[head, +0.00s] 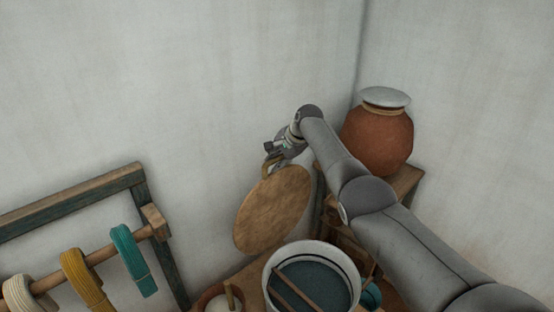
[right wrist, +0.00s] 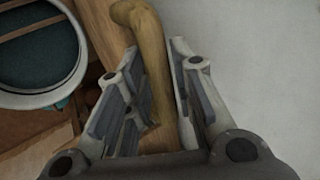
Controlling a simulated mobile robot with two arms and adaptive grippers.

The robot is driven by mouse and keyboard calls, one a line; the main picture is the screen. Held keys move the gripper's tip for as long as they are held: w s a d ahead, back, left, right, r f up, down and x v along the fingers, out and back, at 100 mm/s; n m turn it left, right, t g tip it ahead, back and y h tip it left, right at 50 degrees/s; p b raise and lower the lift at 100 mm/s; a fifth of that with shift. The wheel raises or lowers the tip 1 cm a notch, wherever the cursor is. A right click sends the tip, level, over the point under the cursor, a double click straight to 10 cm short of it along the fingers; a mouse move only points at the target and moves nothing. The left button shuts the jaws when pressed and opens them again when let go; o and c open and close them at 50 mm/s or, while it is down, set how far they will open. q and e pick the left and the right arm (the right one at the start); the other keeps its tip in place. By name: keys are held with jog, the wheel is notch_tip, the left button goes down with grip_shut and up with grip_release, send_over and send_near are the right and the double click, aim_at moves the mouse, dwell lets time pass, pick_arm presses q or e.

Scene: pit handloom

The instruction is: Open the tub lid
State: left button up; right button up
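The tub (head: 268,282) is a white round vessel at the bottom of the head view. It stands uncovered with dark teal liquid and sticks across its mouth, and part of it shows in the right wrist view (right wrist: 72,84). The round wooden lid (head: 272,212) is apart from the mouth, steeply tilted above and behind the tub. My right gripper (head: 272,152) is at the lid's upper edge, with its fingers closed around the wooden handle (right wrist: 152,48). The handle runs between both fingers in the right wrist view. My left gripper is not in view.
A clay pot (head: 378,142) with a pale cover stands on a wooden stand (head: 408,182) beside my right arm. At left, a wooden frame (head: 70,200) carries white, yellow and teal yarn hanks (head: 132,258). Walls close the back.

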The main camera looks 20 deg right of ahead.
jog(key=shift+o, duration=0.9)
jog(key=shift+r, duration=0.1)
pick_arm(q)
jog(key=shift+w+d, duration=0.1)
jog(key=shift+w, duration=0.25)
pick_arm(e)
jog(key=v, duration=1.1)
jog(key=shift+s+r, duration=0.25)
jog(key=shift+r, duration=0.1)
jog(key=shift+d, duration=0.1)
